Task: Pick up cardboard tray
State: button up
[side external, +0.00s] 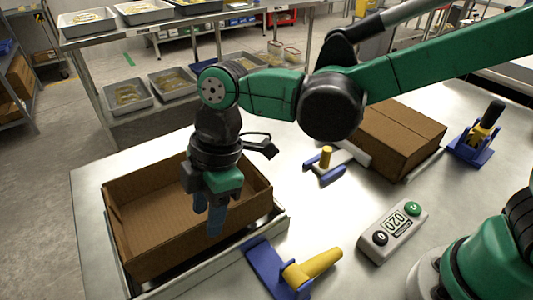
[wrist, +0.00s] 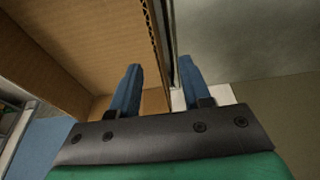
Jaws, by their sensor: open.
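The cardboard tray (side external: 150,215) is an open brown box on the left of the steel table in the side external view. It sits on a low metal frame. My gripper (side external: 213,220) points down at the tray's near right wall, with blue fingers apart. In the wrist view my gripper (wrist: 158,88) has one finger on the inner side of the tray's wall and one outside it. The corrugated top edge of the tray (wrist: 152,35) runs up between the fingers. I cannot tell whether either finger touches the wall.
A closed cardboard box (side external: 400,135) stands at the back right. A yellow-handled blue clamp (side external: 312,268) lies in front of the gripper, with another (side external: 325,162) behind. A display box (side external: 393,230) and a blue holder (side external: 475,145) are right. A rack with grey trays (side external: 125,95) stands behind.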

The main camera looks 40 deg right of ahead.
aim_at(209, 245)
jog(key=x, duration=0.4)
jog(key=shift+f, duration=0.45)
grip_shut()
